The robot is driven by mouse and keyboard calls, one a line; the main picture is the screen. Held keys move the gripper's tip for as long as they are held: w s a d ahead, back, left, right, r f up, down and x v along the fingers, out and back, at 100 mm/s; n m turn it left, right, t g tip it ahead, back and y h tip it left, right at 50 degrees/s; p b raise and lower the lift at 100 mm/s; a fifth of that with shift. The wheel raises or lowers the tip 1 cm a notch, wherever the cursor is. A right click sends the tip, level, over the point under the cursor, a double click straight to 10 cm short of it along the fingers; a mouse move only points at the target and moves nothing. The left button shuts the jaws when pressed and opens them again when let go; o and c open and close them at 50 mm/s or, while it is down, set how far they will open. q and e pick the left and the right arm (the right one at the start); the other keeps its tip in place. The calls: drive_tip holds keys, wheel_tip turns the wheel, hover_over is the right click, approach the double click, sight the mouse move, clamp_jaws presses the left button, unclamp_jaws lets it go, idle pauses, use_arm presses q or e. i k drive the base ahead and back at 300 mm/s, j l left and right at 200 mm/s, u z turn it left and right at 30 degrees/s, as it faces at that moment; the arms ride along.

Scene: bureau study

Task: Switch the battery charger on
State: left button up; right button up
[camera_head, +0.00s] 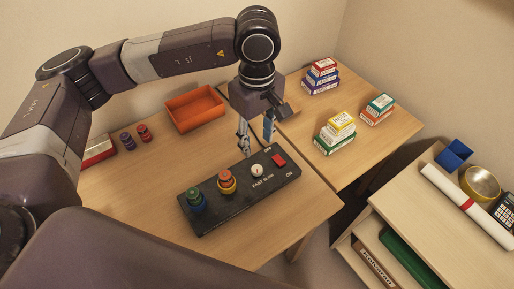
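The battery charger (240,197) is a long black box lying at a slant on the wooden desk. Its right end carries a red switch (279,160) between the labels OFF and ON; which way it is tipped is too small to tell. Beside it is a white knob (257,170) near the FAST and SLOW labels. My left gripper (256,141) points down above the charger's far side, near the knob and switch, fingers apart and empty. My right gripper is out of view.
An orange tray (195,108) lies behind the charger. Purple (127,141) and red (144,133) batteries stand at left near a red-and-white box (98,150). Stacked small boxes (335,134) occupy the right desk. A shelf unit (425,215) stands at right.

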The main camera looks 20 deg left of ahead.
sight(281, 162)
drive_tip(key=k+l, duration=0.2)
drive_tip(key=k, duration=0.3)
drive_tip(key=k+l, duration=0.2)
drive_tip(key=k, duration=0.25)
drive_tip(key=k+l, duration=0.25)
drive_tip(key=k, duration=0.25)
